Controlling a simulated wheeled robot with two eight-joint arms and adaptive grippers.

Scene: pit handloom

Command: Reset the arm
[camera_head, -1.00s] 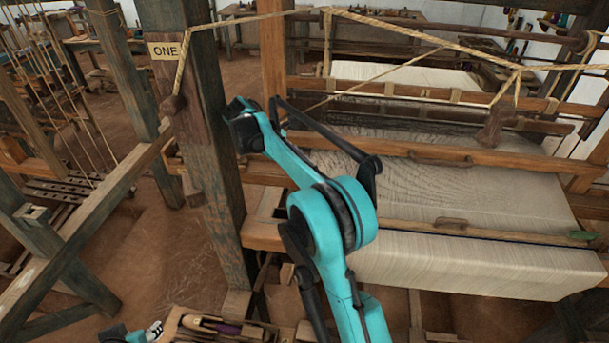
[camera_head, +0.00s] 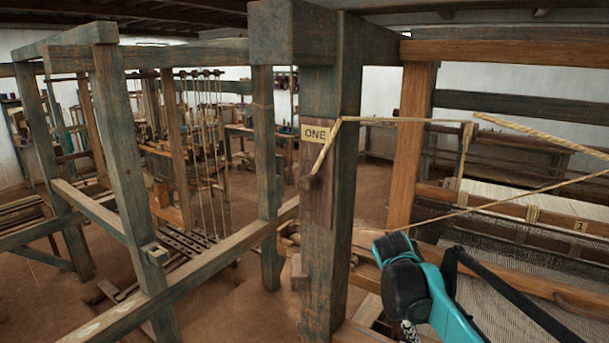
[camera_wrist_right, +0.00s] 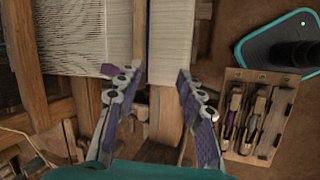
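My right arm (camera_head: 445,310) is teal and black and comes in at the lower right of the head view, in front of the loom. A small grey part of my right gripper (camera_head: 408,332) shows at the bottom edge there. In the right wrist view, the right gripper (camera_wrist_right: 160,72) has its two purple-padded fingers apart with nothing held between them. Beyond the fingers are pale cloth (camera_wrist_right: 168,40) and wooden loom beams. My left arm and left gripper are not in view.
A thick loom post (camera_head: 332,230) with a "ONE" label (camera_head: 315,133) stands left of the arm. A rope (camera_head: 400,120) runs from it to the right. A wooden tray (camera_wrist_right: 262,115) holding shuttle-like tools lies right of the gripper.

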